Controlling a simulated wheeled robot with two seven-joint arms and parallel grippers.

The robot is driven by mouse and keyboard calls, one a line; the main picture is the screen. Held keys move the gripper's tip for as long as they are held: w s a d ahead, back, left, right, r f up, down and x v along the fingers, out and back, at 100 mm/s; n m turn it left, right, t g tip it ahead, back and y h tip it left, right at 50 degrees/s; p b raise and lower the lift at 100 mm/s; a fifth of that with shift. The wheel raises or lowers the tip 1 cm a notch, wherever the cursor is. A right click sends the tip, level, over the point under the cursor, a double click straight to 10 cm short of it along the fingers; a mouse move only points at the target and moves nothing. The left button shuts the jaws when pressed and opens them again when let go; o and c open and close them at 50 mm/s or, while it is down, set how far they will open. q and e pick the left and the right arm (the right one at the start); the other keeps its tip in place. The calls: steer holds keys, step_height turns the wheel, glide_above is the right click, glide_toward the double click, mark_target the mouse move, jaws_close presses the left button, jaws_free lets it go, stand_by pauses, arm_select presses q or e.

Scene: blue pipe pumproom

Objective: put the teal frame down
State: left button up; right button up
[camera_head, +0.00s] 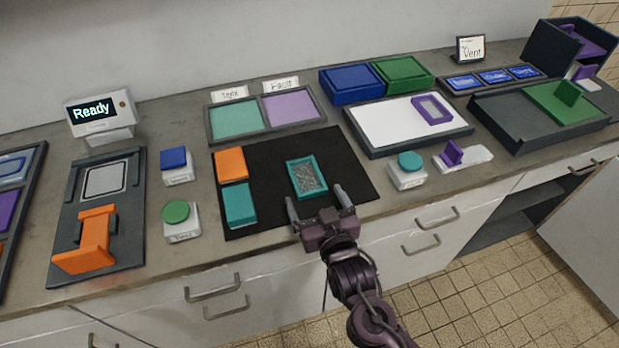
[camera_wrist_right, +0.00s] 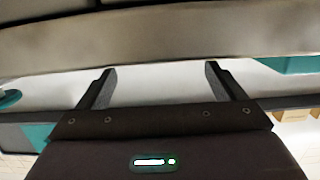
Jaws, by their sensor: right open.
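The teal frame (camera_head: 307,177), with a grey speckled middle, lies on the black mat (camera_head: 275,151) in the head view. My right gripper (camera_head: 316,198) is open at the near edge of the mat, its two fingers pointing toward the frame from the front side. The fingers look apart from it, with nothing held between them. In the right wrist view the open fingers (camera_wrist_right: 160,75) also show empty, with a pale grey band beyond them. My left gripper is not in view.
An orange block (camera_head: 232,164) and a teal block (camera_head: 240,203) lie at the mat's left side. A white-topped tray (camera_head: 390,128) with a purple frame (camera_head: 433,108) stands right of the mat. A button box with a teal top (camera_head: 410,161) is near the mat's right edge.

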mark_target(308, 180)
steer(key=x, duration=0.3)
steer(key=p+x, duration=0.1)
steer(key=x, duration=0.2)
steer(key=shift+w+d, duration=0.1)
steer(key=shift+w, duration=0.3)
steer(key=shift+w+f, duration=0.1)
steer(key=shift+w, duration=0.15)
steer(key=shift+s, duration=0.1)
steer(key=c, duration=1.2)
steer(key=shift+o, duration=0.2)
steer(key=shift+r+p, duration=0.2)
steer(key=shift+p, duration=0.15)
